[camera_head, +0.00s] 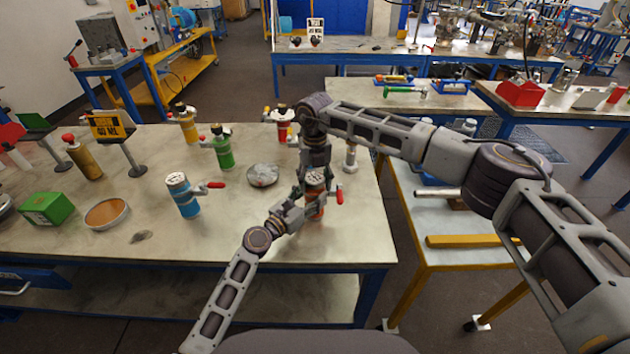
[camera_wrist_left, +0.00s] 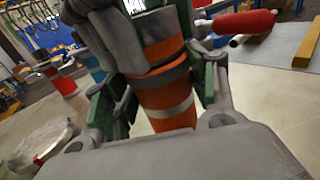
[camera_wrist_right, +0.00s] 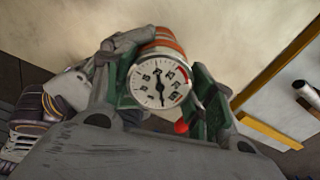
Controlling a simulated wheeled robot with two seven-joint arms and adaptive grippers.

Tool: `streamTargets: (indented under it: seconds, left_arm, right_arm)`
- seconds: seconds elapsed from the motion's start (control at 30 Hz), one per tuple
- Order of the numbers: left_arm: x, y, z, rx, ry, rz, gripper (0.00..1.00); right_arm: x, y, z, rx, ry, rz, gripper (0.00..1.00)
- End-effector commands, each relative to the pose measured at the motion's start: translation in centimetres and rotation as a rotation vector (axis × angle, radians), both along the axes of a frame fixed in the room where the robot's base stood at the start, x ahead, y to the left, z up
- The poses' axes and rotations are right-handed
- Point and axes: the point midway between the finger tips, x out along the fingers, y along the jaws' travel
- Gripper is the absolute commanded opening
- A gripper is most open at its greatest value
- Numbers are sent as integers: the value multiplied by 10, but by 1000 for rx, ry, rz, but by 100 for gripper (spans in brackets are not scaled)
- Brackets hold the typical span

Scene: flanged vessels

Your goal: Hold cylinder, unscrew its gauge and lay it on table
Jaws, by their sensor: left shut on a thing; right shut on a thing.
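An orange cylinder (camera_head: 316,210) with pale and grey bands stands near the right front of the table (camera_head: 250,235). My left gripper (camera_head: 300,205) comes in from the front left and is shut around its body. In the left wrist view the cylinder (camera_wrist_left: 166,105) sits between the green-lined fingers. A round white gauge (camera_wrist_right: 160,86) with a dark needle is on its top end. My right gripper (camera_head: 316,176) reaches down from above and is shut on the gauge. A red valve handle (camera_wrist_left: 244,22) sticks out at the side. Whether the gauge has turned or lifted cannot be told.
A blue cylinder (camera_head: 183,196), a green one (camera_head: 222,150), a yellow one (camera_head: 187,125) and a red one (camera_head: 283,122) stand on the table. A metal dish (camera_head: 263,175) lies left of my grippers. The front middle of the table is clear.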

Motion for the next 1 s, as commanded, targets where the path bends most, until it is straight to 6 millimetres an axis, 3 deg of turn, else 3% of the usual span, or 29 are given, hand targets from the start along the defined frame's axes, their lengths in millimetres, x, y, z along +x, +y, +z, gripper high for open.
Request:
streamTargets:
  seconds: [0.03, 0.63, 0.67, 0.7, 0.8, 1.0]
  left_arm:
    - [-4, -7, -1, 1, 2, -15, 0]
    - [-4, -7, 0, 0, 1, -15, 0]
    - [-4, -7, 0, 0, 1, -15, 0]
    - [-4, -7, 0, 0, 1, -15, 0]
    - [-4, -6, 0, 0, 1, -13, 0]
    - [-2, -4, 0, 1, 1, -8, 0]
  right_arm:
    - [2, 3, 2, 9, -8, -1, 26]
    - [3, 2, 2, 8, -10, -2, 26]
    - [3, 2, 2, 8, -10, -3, 57]
    - [3, 2, 2, 9, -10, -3, 62]
    - [2, 2, 2, 8, -8, -2, 75]
    - [2, 1, 1, 5, -6, -2, 76]
